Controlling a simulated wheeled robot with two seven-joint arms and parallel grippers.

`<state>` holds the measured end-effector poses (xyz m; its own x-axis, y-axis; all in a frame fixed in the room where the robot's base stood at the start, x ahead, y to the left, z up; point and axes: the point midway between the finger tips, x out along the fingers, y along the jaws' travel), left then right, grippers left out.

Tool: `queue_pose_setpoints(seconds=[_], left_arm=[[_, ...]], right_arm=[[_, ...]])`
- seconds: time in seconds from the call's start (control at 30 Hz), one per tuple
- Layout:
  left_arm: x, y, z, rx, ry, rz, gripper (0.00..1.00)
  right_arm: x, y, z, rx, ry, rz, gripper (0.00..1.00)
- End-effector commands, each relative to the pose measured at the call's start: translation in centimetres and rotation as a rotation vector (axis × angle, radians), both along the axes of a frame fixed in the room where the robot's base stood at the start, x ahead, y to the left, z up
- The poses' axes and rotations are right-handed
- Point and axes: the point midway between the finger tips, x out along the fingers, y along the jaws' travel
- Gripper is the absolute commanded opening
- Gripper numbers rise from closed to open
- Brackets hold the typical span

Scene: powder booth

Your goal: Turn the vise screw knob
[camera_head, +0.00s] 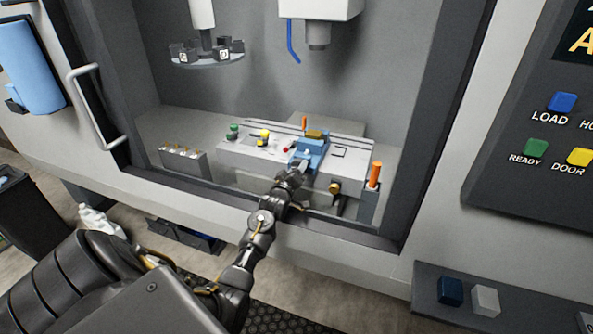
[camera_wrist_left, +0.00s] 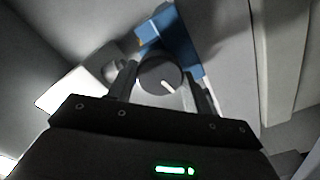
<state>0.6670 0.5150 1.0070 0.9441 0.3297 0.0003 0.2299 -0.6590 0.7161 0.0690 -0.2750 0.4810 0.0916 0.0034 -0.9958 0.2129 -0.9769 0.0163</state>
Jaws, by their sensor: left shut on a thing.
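The blue vise (camera_head: 310,147) sits on the grey machine table inside the booth, with a brass-coloured piece (camera_head: 316,134) at its top. It also shows in the left wrist view (camera_wrist_left: 178,42). The round grey screw knob (camera_wrist_left: 160,76), with a pale line on its face, is at the vise's near side. My left gripper (camera_head: 297,172) reaches in through the opening, in front of the vise. In the left wrist view its two fingers (camera_wrist_left: 162,85) are on either side of the knob and shut on it. In the head view the knob is mostly hidden by the gripper. My right gripper is not in view.
The grey machine table (camera_head: 240,150) carries green, yellow and red knobs left of the vise. An orange-handled post (camera_head: 375,175) stands to the right. A spindle (camera_head: 318,35) with a blue hose hangs above. The booth's front sill lies under my left arm.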

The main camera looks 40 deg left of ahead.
Motion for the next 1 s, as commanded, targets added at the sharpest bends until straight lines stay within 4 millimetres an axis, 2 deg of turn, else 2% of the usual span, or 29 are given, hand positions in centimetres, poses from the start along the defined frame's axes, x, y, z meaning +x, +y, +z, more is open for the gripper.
queue_pose_setpoints(seconds=[0.47,0.5,0.63,0.67,1.0], left_arm=[[-0.03,0.01,-0.08,0.014,0.006,0.0,0.27],[-0.02,0.01,-0.09,0.014,0.006,0.0,0.52],[-0.02,0.0,-0.06,0.013,0.006,0.0,0.69],[-0.01,0.01,-0.06,0.013,0.006,0.0,0.72],[-0.38,-0.15,-0.11,0.013,0.005,0.0,0.72]], right_arm=[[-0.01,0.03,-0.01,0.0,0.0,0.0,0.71],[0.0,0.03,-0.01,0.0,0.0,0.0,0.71],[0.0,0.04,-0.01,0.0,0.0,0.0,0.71],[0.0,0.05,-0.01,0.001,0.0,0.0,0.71],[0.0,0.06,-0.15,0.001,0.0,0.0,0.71]])
